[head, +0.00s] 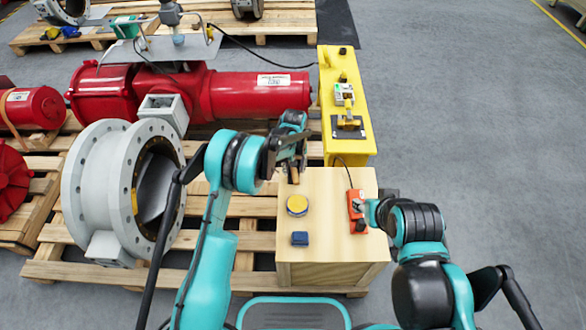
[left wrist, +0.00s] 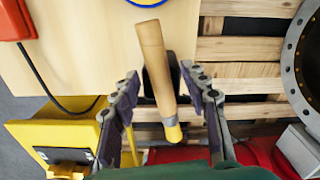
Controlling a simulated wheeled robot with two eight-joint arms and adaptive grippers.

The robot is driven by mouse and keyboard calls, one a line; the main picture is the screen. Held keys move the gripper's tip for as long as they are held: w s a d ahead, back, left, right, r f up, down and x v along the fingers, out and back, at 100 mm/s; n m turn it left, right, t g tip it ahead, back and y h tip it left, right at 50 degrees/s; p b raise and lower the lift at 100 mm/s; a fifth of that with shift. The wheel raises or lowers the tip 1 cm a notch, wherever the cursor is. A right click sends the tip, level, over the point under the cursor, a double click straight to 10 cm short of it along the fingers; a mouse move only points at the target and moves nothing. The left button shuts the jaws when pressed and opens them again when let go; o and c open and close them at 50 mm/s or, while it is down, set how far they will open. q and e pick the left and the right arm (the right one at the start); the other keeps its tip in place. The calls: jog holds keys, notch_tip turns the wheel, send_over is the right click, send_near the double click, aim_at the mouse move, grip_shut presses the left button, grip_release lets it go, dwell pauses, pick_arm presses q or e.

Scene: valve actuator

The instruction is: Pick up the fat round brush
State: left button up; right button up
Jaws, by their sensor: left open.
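The fat round brush (left wrist: 156,62) has a thick pale wooden handle, a metal band and a yellow tip. In the left wrist view it runs lengthwise between the two fingers of my left gripper (left wrist: 160,82), with gaps on both sides. The left gripper (head: 292,168) is open, at the far edge of the wooden box (head: 327,185). In the head view the gripper hides most of the brush; only a small brown end (head: 293,176) shows. My right gripper (head: 366,211) is by an orange-red device (head: 356,205) on the box's right side; its fingers are too small to read.
A yellow round item (head: 297,204) and a small blue item (head: 300,239) lie on the box top. A yellow case (head: 347,130) stands behind the box. A large grey valve (head: 100,190) and red actuator (head: 240,95) on pallets fill the left side.

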pick_arm(q)
jog(key=shift+r, duration=0.1)
grip_shut()
jog(key=shift+r, duration=0.1)
